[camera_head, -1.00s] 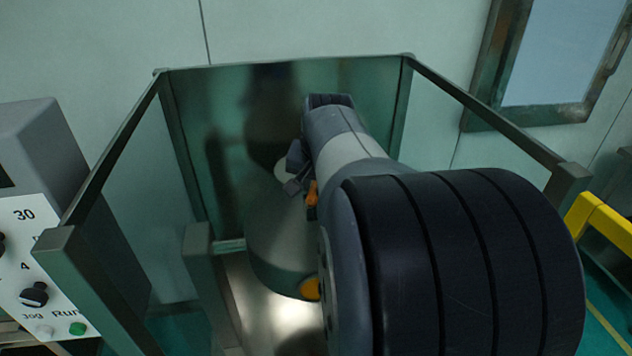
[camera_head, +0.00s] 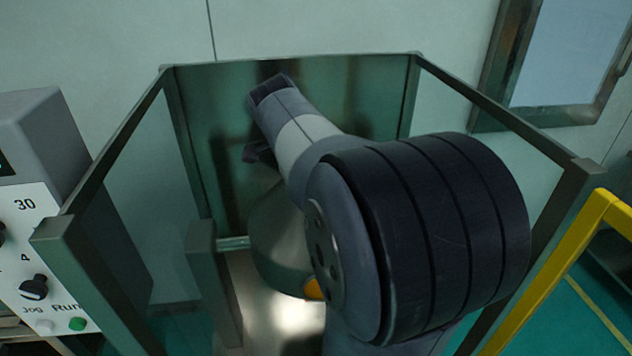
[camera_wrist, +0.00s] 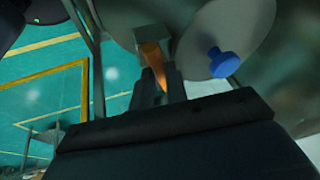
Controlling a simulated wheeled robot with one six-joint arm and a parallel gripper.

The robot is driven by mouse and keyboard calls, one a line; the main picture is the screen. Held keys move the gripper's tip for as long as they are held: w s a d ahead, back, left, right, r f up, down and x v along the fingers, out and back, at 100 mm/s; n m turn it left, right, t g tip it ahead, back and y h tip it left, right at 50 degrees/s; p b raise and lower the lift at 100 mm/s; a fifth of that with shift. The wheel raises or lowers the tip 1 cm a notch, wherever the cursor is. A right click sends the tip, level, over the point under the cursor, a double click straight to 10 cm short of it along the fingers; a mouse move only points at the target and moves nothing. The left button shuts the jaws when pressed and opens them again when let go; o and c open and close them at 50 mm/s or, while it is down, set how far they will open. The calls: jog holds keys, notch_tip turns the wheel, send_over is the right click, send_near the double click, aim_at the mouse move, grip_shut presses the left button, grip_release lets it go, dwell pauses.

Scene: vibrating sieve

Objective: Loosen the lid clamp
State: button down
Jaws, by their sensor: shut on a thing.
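In the wrist view my gripper (camera_wrist: 160,82) is shut on an orange handle (camera_wrist: 152,56), likely the lid clamp's lever, which rises from between the fingers toward a pale block. A round grey lid (camera_wrist: 250,22) with a blue knob (camera_wrist: 224,63) is right of the fingers. In the head view the metal sieve drum (camera_head: 275,240) stands inside the enclosure, with a small orange part (camera_head: 313,289) low on its side. My arm covers the drum's right side and much of its top.
Dark posts and rails with clear panels frame the enclosure (camera_head: 290,62) around the drum. A control box (camera_head: 30,250) with knobs and a green button stands at left. A yellow rail (camera_head: 560,262) runs at right.

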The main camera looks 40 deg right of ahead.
jog(key=shift+w+m+g, duration=0.2)
jog(key=shift+m+g, duration=0.3)
jog(key=shift+m, duration=0.8)
jog(key=c, duration=1.4)
grip_release()
jog(key=v, duration=1.1)
jog(key=shift+b, duration=0.3)
jog(key=shift+w+f, duration=0.1)
jog(key=shift+f, duration=0.05)
